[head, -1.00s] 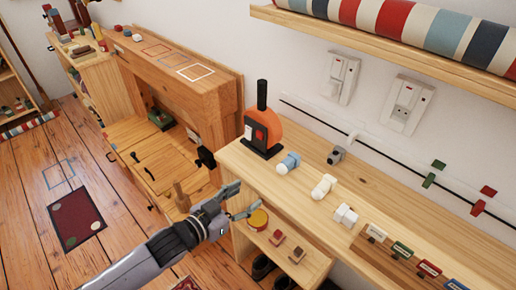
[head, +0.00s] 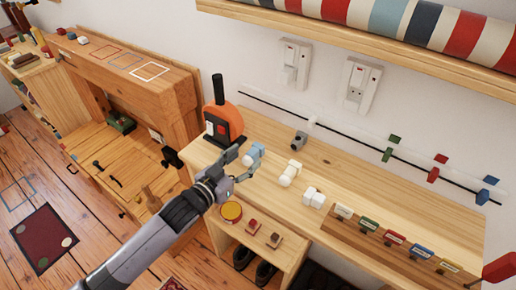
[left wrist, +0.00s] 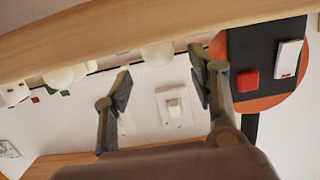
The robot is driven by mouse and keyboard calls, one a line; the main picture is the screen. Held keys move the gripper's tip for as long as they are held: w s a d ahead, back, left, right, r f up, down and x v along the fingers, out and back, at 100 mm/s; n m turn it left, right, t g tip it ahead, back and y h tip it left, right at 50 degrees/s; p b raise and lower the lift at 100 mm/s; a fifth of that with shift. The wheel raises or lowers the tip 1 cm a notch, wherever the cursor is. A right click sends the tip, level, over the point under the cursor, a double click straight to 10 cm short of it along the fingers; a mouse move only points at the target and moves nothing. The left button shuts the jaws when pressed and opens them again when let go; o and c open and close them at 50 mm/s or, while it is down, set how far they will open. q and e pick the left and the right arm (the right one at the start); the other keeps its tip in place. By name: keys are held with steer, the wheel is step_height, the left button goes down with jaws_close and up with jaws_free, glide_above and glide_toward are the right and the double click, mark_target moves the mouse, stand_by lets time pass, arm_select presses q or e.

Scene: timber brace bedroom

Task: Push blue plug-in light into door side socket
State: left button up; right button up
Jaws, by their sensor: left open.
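The blue plug-in light (head: 253,156) lies on the wooden shelf top beside the orange and black object. My left gripper (head: 238,167) is open at its near left side, with its fingers close to it; I cannot tell whether they touch. In the left wrist view my open fingers (left wrist: 160,85) frame bare wall and a pale rounded piece (left wrist: 158,53) at the shelf edge, its colour unclear. Two white wall sockets show, a left one (head: 295,63) and a right one (head: 357,87); I cannot tell which is the door side one. My right gripper is out of view.
White plug-in pieces (head: 290,173) and (head: 313,197) stand to the right of the blue light. The orange and black object (head: 224,122) stands on its left. A grey piece (head: 299,140) lies behind. An upper shelf (head: 270,18) overhangs the sockets.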

mark_target(248, 155)
arm_select(q)
steer(key=x, duration=0.5)
steer(key=shift+w+f+p, duration=0.1)
steer(key=shift+f+p, duration=0.2)
steer(key=shift+a, duration=0.1)
steer(key=shift+c, duration=0.5)
steer(key=c, duration=1.2)
steer(key=shift+o, duration=0.2)
steer(key=shift+r, duration=0.1)
